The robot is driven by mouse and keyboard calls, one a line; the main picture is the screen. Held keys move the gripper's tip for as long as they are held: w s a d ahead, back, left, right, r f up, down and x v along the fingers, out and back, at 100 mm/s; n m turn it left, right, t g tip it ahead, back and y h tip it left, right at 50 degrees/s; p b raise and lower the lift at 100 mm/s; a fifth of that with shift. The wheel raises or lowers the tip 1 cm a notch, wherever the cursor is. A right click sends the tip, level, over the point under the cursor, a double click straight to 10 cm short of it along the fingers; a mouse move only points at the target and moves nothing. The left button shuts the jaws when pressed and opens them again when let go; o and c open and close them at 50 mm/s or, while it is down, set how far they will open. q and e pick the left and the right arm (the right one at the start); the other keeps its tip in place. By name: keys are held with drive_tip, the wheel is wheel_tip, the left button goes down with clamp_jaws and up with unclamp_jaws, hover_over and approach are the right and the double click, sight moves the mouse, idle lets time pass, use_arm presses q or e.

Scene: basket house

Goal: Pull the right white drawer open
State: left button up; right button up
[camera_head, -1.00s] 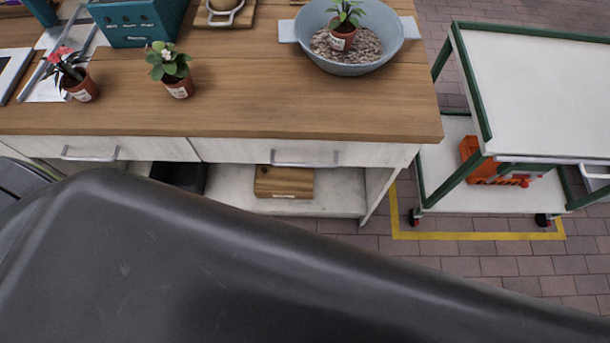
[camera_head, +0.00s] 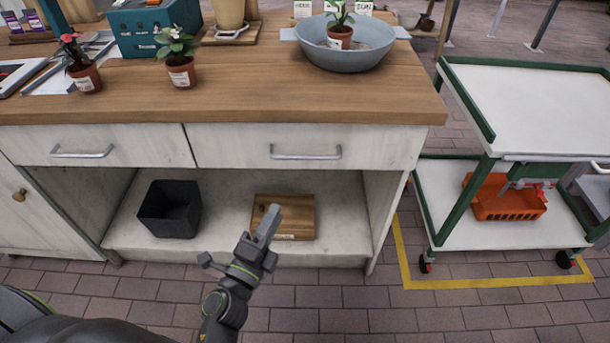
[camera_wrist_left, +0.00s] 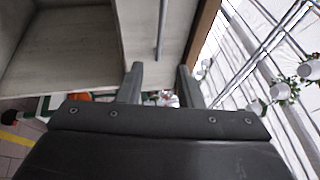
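The right white drawer (camera_head: 235,148) is shut under the wooden worktop, with a horizontal metal handle (camera_head: 306,156) on its front. My left gripper (camera_head: 266,226) is in front of the cabinet, lower in the head view than this handle and apart from it. In the left wrist view my left gripper (camera_wrist_left: 160,78) has its two fingers apart with nothing held between them. A bar handle (camera_wrist_left: 162,30), apparently this drawer's, lies beyond the fingertips on a pale drawer front (camera_wrist_left: 178,25). My right gripper is not in view.
The left drawer (camera_head: 120,138) is shut too. On the shelf below are a black bin (camera_head: 171,209) and a wooden block (camera_head: 297,216). Potted plants (camera_head: 181,72) and a grey-blue bowl (camera_head: 345,57) stand on the worktop (camera_head: 250,95). A green-framed cart (camera_head: 530,100) stands at right.

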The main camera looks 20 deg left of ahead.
sight(306, 157)
use_arm(q)
drive_tip(key=shift+p+x, duration=0.85)
drive_tip(key=shift+x, duration=7.9)
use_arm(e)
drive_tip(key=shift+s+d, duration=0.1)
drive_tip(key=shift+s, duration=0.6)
use_arm(q)
clamp_jaws()
